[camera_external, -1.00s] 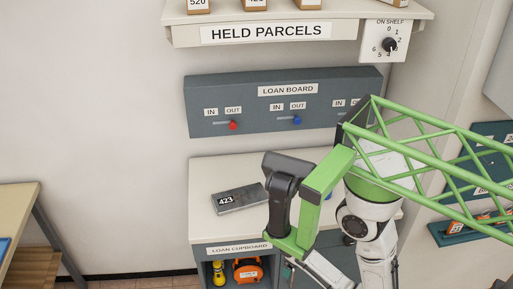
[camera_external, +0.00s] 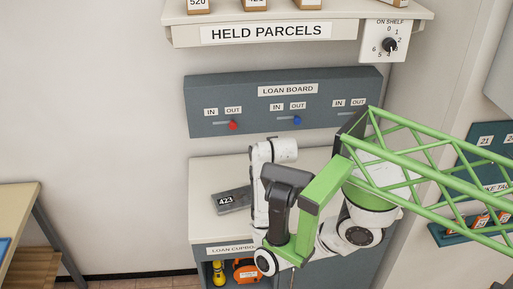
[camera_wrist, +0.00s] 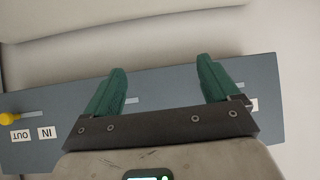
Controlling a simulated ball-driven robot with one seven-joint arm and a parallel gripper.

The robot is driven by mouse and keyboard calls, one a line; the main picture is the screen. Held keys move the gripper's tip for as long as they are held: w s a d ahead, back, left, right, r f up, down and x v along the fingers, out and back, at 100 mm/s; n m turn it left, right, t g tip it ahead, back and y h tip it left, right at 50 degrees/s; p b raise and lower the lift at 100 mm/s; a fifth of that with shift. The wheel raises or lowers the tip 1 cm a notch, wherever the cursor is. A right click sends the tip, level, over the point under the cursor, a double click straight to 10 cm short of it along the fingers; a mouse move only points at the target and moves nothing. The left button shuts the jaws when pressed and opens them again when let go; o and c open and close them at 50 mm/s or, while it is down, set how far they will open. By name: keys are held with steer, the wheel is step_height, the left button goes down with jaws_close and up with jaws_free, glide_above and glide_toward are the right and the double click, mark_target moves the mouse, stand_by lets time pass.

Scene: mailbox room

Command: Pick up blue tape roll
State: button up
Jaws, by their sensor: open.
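I cannot make out a blue tape roll in either view. My gripper (camera_wrist: 162,88) shows in the wrist view with its two green fingers wide apart and nothing between them. Behind the fingers is the grey loan board (camera_wrist: 60,100), seen upside down. In the external view my white and green arm is folded over the cupboard top in front of the loan board (camera_external: 215,90); I cannot pick out the fingers there.
A yellow item (camera_external: 218,270) and an orange item (camera_external: 246,270) sit inside. A shelf (camera_external: 300,32) hangs above. A table (camera_external: 22,215) stands left, with a blue patch (camera_external: 4,246) at the picture's edge.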

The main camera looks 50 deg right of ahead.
steer(key=s+d+f+m+g+h+b, duration=0.15)
steer(key=s+d+m+g, duration=0.3)
steer(key=s+d, duration=0.5)
steer(key=s+f+m+g+y+b, duration=0.1)
steer(key=s+f, duration=0.2)
steer(key=s+f+m+y+b, duration=0.1)
steer(key=s+f, duration=0.2)
steer(key=f, duration=0.1)
steer(key=s+f+m+g+y+b, duration=0.1)
steer(key=s+f, duration=0.2)
steer(key=f, duration=0.1)
steer(key=shift+d+f+g+y, duration=0.2)
steer(key=shift+d+g+y, duration=0.15)
steer(key=shift+w+x, duration=0.15)
steer(key=shift+x, duration=1.2)
steer(key=shift+w+x, duration=0.1)
steer(key=shift+x, duration=1.25)
steer(key=shift+d+r, duration=0.1)
steer(key=shift+d, duration=0.05)
steer(key=c, duration=1.1)
steer(key=shift+r, duration=0.1)
steer(key=shift+c, duration=0.2)
